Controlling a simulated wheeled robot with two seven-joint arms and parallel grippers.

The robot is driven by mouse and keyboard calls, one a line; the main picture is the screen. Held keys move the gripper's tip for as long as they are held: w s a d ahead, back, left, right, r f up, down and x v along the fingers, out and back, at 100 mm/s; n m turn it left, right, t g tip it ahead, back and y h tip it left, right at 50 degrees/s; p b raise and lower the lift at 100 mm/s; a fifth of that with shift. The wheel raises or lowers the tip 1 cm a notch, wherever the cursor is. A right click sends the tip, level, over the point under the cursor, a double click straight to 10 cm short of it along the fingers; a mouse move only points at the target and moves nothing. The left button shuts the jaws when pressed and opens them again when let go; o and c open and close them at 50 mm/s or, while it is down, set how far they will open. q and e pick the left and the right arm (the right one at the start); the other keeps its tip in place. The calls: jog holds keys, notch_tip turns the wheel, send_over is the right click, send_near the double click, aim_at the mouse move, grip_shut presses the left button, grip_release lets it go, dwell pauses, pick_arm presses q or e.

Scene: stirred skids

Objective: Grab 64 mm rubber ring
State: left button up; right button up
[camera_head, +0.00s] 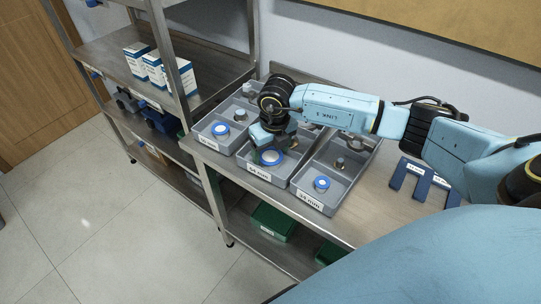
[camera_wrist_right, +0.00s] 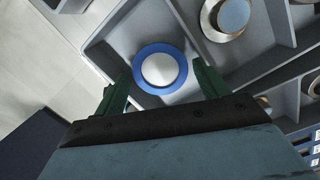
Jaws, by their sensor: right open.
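A blue ring (camera_head: 279,161) with a white centre lies in the front compartment of the middle grey tray, whose front label (camera_head: 258,173) seems to read 64 mm. In the right wrist view the blue ring (camera_wrist_right: 159,91) lies flat on the tray floor, near a corner. My right gripper (camera_head: 265,149) is over that compartment and partly covers the ring in the head view. In the right wrist view its two green fingers (camera_wrist_right: 162,76) are apart, one on each side of the ring, with nothing held. Their height above the ring is hard to tell. My left gripper is not in view.
Similar blue rings lie in the left tray (camera_head: 196,142) and right tray (camera_head: 306,200). Tray walls and dividers surround the middle ring closely. A dark blue forked piece (camera_head: 424,188) lies on the bench at right. A shelf with white-and-blue boxes (camera_head: 178,82) stands at left.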

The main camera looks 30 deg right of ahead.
jog(key=shift+f, duration=0.1)
jog(key=c, duration=0.7)
